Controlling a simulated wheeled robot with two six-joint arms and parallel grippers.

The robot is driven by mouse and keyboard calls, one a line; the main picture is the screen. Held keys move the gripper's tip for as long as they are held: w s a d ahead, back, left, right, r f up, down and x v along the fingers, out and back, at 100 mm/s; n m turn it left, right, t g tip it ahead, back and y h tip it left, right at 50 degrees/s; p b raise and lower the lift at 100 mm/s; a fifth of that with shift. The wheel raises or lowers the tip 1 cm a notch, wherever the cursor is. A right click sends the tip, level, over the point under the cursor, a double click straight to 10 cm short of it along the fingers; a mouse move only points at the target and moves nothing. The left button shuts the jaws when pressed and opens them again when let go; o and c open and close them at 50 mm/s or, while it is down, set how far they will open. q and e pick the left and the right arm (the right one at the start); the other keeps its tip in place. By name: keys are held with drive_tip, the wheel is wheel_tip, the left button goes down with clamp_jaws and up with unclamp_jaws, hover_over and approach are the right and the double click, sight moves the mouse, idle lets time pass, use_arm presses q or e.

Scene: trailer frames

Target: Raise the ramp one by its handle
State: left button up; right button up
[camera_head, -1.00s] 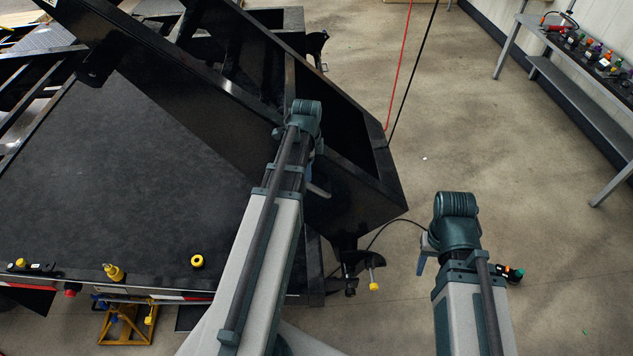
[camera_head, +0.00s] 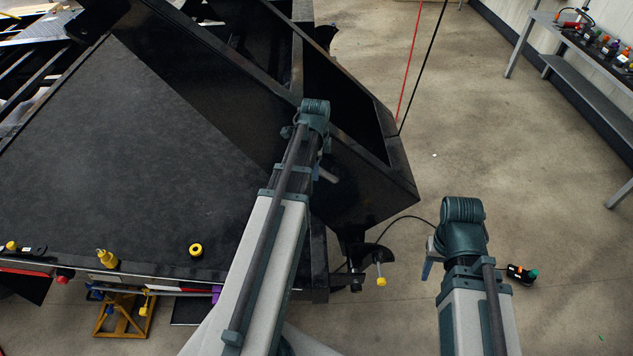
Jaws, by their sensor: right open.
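A black framed ramp (camera_head: 235,95) slants across the trailer, raised at an angle over its dark deck (camera_head: 120,180). Which ramp is ramp one is not marked. I cannot make out its handle. My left arm reaches up to the ramp's near side. My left gripper (camera_head: 326,174) shows only as a grey finger in front of the ramp's dark panel, mostly hidden by the arm's end. Whether it touches the ramp is unclear. My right gripper (camera_head: 428,262) is open, low over the floor right of the trailer, partly hidden behind its wrist.
A latch part with a yellow knob (camera_head: 381,281) hangs at the trailer's rear corner. A yellow jack stand (camera_head: 123,314) is under the rear edge. A workbench (camera_head: 560,65) stands at the right; open floor lies between.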

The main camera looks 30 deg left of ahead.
use_arm(q)
drive_tip(key=f+b, duration=0.2)
drive_tip(key=f, duration=0.1)
drive_tip(key=f+b, duration=0.1)
drive_tip(key=shift+w+a+f, duration=0.1)
drive_tip(key=shift+w+f, duration=0.05)
drive_tip(key=shift+w, duration=0.15)
drive_tip(key=shift+c, duration=0.2)
clamp_jaws()
idle(1.0)
